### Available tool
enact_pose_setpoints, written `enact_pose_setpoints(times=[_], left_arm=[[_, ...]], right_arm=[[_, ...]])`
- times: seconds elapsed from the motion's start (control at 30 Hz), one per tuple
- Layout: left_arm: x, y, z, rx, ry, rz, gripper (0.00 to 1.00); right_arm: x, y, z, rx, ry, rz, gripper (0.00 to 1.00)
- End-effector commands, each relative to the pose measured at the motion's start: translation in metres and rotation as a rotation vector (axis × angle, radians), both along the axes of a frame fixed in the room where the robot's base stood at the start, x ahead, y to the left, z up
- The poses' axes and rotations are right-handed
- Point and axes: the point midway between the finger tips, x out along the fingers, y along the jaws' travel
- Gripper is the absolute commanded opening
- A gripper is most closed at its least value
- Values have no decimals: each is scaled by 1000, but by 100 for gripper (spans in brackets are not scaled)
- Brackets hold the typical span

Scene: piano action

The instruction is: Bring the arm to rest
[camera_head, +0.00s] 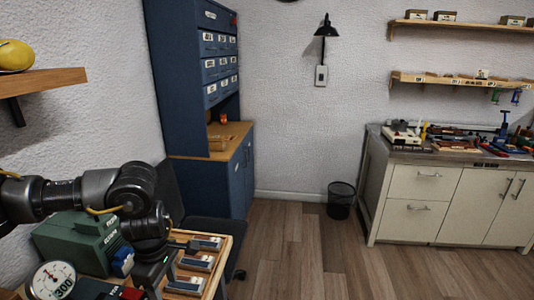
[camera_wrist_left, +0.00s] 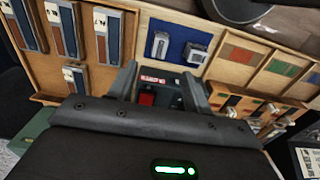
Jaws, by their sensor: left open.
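My left arm (camera_head: 60,198) comes in from the left in the head view and bends down over the workbench at the lower left. My left gripper (camera_wrist_left: 160,92) shows in the left wrist view with its two dark fingers apart and nothing seen held between them. A dark thing with a red part (camera_wrist_left: 147,96) and a red-and-white label shows past the fingers; I cannot tell how far below it lies. In the head view the fingertips are hard to make out. My right gripper is not in view.
A wooden tray (camera_wrist_left: 88,50) holds several blue-and-brown pieces. A blue pad (camera_wrist_left: 180,26) bears two metal parts. A green machine (camera_head: 80,240) and a dial gauge (camera_head: 53,281) are near my arm.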

Motion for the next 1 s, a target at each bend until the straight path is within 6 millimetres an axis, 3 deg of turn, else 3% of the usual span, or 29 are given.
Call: enact_pose_setpoints(times=[0.77, 1.0], left_arm=[[-1, 0, -125, 0, 5, 3, 50], [2, 0, -98, 0, -5, -3, 50]], right_arm=[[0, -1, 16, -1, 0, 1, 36], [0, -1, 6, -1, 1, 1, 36]])
